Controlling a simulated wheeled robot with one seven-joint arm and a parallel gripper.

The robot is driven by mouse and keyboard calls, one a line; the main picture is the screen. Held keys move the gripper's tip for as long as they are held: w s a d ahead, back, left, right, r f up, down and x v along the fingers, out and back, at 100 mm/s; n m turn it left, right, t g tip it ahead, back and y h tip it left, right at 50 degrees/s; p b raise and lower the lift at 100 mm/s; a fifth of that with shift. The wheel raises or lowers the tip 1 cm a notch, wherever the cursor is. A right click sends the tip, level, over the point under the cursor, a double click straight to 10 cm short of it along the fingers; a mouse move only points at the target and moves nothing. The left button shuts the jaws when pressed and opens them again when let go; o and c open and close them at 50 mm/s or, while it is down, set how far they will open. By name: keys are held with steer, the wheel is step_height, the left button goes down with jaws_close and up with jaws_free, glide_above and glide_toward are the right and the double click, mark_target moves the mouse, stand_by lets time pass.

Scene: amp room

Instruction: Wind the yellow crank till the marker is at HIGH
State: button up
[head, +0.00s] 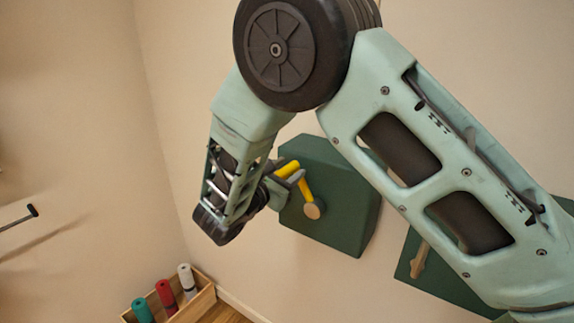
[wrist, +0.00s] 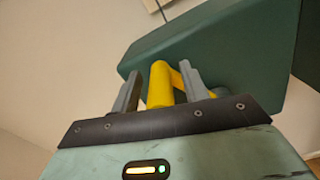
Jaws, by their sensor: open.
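The yellow crank (head: 304,188) is mounted on the front of a dark green box (head: 350,205) on the wall. A round tan hub shows at the crank's lower end in the head view. My gripper (head: 284,182) is at the crank's handle. In the wrist view, the crank's yellow handle (wrist: 160,85) stands between the two grey fingers of my gripper (wrist: 161,88), which are open with a gap visible on the left of the handle. The marker and the HIGH label are not visible in either view.
A second dark green panel (head: 408,268) with a tan lever is on the wall at right, partly behind my arm. A wooden crate (head: 203,301) with green, red and white rolls stands on the floor below. A dark rod (head: 18,220) sticks out at the left wall.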

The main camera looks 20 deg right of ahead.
steer(key=shift+w+d, duration=0.15)
jaws_close()
steer(key=shift+r+b, duration=0.1)
steer(key=shift+b, duration=0.2)
